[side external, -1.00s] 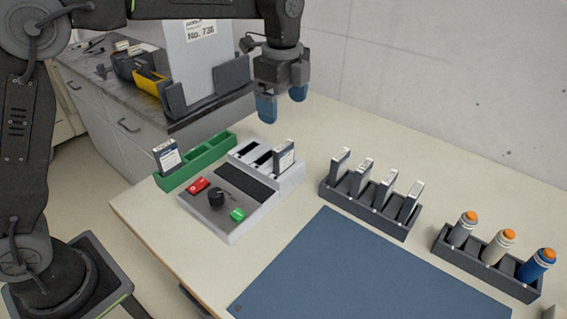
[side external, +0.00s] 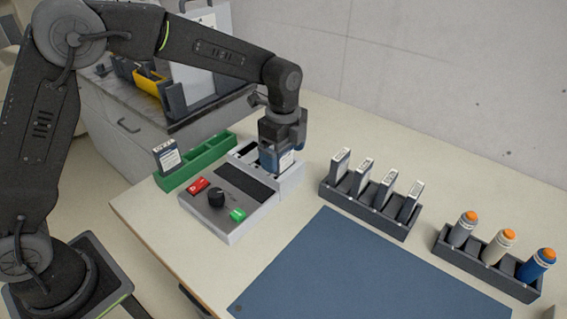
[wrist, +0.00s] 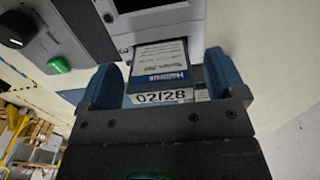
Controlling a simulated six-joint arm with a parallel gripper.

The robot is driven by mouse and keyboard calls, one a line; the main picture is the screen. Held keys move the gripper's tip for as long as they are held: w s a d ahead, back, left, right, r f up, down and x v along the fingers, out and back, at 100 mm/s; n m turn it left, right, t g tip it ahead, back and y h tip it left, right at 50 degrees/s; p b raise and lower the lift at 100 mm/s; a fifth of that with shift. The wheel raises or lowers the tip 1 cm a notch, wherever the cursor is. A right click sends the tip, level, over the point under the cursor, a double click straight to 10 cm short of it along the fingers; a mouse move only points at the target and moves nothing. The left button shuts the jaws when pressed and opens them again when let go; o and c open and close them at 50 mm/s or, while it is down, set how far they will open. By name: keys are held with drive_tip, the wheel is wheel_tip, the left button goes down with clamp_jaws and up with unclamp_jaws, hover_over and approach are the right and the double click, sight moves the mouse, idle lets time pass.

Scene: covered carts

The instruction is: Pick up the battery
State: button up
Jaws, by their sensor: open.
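The battery (wrist: 160,72) is a dark slab with a white and blue label reading "02/28". It stands in the right slot of the grey charger (side external: 222,211); in the side view its label (side external: 286,160) shows just below my gripper. My gripper (side external: 278,158) is lowered over this battery. In the wrist view the blue fingertips (wrist: 168,80) stand on either side of the battery, open, with a gap visible at least on the left.
A green rack (side external: 200,163) holding one battery (side external: 167,156) stands left of the charger. A dark rack (side external: 366,212) with several batteries stands to the right. Another rack (side external: 480,262) holds three orange-capped cylinders. A blue mat (side external: 370,275) lies clear in front.

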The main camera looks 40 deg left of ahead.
drive_tip(key=shift+f, duration=0.95)
drive_tip(key=c, duration=1.1)
